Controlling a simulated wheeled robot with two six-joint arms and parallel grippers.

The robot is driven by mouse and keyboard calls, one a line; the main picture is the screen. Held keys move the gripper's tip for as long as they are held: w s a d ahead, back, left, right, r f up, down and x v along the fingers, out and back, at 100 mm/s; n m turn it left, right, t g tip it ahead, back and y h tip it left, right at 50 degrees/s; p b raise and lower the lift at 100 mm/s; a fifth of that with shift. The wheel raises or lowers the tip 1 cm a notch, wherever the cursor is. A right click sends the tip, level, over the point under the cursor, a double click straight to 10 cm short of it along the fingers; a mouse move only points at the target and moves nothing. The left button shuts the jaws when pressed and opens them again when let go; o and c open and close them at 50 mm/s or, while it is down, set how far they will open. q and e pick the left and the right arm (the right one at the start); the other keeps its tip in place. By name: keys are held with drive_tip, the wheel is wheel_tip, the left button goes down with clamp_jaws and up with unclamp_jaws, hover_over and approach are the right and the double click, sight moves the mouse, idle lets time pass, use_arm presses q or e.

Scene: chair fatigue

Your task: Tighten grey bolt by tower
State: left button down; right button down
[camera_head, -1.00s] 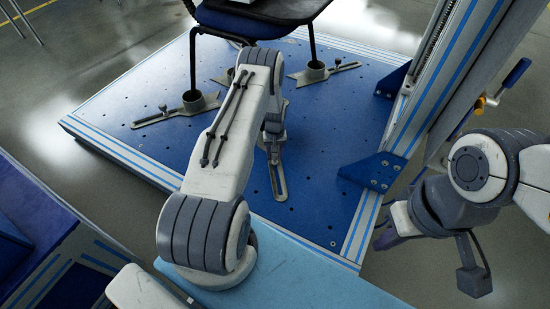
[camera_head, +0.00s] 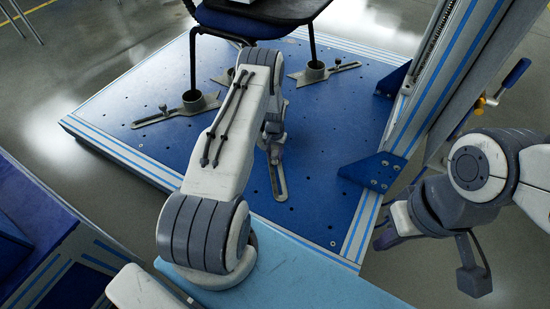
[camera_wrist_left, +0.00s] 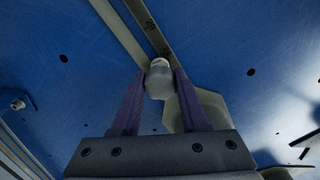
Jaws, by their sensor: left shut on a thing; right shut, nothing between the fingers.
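My left gripper (camera_wrist_left: 160,84) is shut on a light grey bolt (camera_wrist_left: 159,66) in the left wrist view, with one purple finger on each side of its head. The bolt sits at a slotted metal clamp bar (camera_wrist_left: 150,26) on the blue platform. In the head view the left gripper (camera_head: 272,154) is low over the near clamp bar (camera_head: 279,183), and my arm hides the bolt. The tower (camera_head: 437,85) is the tall silver and blue column at the right. My right gripper (camera_head: 385,240) is shut and empty, low at the right, outside the platform.
A chair (camera_head: 240,24) stands on the blue platform (camera_head: 330,125), its legs in round cups. Other clamp bars lie at the left (camera_head: 168,113) and back right (camera_head: 335,67). A blue bracket (camera_head: 372,171) juts from the tower's foot, right of my left gripper.

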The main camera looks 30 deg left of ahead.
use_arm(q)
drive_tip(key=m, duration=0.4)
drive_tip(key=shift+c, duration=2.2)
unclamp_jaws()
drive_tip(key=n, duration=0.4)
drive_tip(key=n, duration=0.4)
